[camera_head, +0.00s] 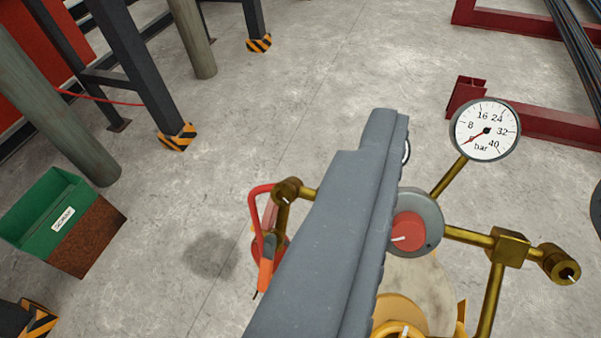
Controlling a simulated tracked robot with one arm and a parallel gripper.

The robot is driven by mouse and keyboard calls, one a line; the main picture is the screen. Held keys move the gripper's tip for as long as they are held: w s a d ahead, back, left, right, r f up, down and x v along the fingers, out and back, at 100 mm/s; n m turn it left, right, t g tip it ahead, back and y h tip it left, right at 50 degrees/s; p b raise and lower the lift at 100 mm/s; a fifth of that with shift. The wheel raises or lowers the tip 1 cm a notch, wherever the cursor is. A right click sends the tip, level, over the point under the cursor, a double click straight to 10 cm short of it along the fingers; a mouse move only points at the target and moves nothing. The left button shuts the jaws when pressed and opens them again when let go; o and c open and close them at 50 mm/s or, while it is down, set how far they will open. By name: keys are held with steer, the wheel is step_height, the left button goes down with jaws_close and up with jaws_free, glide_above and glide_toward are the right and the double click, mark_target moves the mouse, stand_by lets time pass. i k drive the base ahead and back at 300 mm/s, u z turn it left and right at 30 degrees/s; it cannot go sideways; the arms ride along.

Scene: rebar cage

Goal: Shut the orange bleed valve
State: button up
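A slim orange handle (266,272) hangs at the left of the brass pipework, pointing down. It is partly hidden behind my gripper, and its valve body cannot be made out. My gripper (390,118) is a long grey shape rising from the bottom edge in front of the pipework. Its tip lies between the orange handle and the dial gauge. Only one grey outline with a ridged right edge shows, so I cannot tell whether a second finger is hidden. No contact with the orange handle is visible.
A yellow handwheel (402,328) is at the bottom. A green bin (45,205) stands left.

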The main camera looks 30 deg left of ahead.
mark_target(268, 259)
steer(key=u, duration=0.4)
steer(key=k, duration=0.7)
steer(key=z, duration=1.1)
steer(key=i, duration=0.2)
steer(key=u, duration=0.25)
